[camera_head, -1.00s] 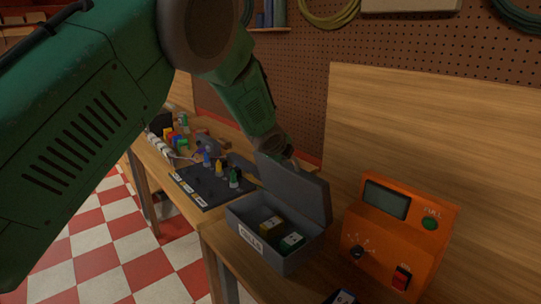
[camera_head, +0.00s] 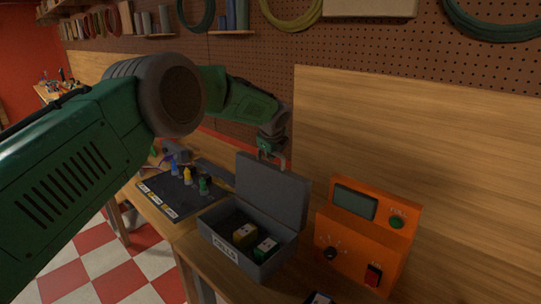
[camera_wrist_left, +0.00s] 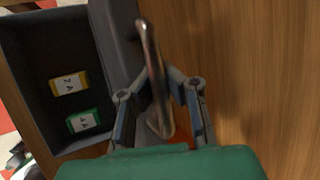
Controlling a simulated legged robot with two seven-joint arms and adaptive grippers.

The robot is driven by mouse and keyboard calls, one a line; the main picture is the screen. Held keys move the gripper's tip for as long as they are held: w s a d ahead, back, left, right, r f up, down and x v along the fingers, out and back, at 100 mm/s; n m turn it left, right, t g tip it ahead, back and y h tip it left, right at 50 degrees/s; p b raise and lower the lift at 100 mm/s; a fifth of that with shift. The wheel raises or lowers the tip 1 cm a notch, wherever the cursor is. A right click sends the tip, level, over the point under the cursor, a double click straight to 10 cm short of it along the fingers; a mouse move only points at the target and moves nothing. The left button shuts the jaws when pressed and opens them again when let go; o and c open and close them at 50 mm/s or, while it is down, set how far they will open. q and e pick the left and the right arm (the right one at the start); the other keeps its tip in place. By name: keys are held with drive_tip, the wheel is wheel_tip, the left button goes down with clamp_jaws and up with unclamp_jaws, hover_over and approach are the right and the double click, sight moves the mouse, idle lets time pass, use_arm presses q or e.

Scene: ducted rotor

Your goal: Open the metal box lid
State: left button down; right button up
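The grey metal box (camera_head: 236,258) stands on the workbench with its lid (camera_head: 273,192) raised upright along the back edge. Inside are a yellow block (camera_head: 244,235) and a green block (camera_head: 265,249), each with a white label face; they also show in the left wrist view. My left gripper (camera_head: 271,154) is at the lid's upper edge, partly behind it. In the left wrist view, its two bent fingers close in on either side of a curved metal handle (camera_wrist_left: 152,70) next to the lid, and appear shut on it. My right gripper is out of view.
An orange instrument (camera_head: 362,237) with a screen and switches stands close to the right of the box. A dark tray (camera_head: 171,196) with several small coloured items lies to its left. A wooden panel (camera_head: 420,150) rises behind.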

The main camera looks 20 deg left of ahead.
use_arm(q)
drive_tip(key=shift+w+a+r, duration=0.1)
drive_tip(key=shift+w+r, duration=0.45)
drive_tip(key=shift+w, duration=0.35)
drive_tip(key=c, duration=1.6)
unclamp_jaws()
drive_tip(key=shift+c, duration=0.2)
drive_tip(key=shift+o, duration=0.4)
drive_tip(key=shift+s+f, duration=0.25)
drive_tip(key=shift+f, duration=0.05)
drive_tip(key=shift+r, duration=0.1)
drive_tip(key=v, duration=1.1)
drive_tip(key=shift+r, duration=0.45)
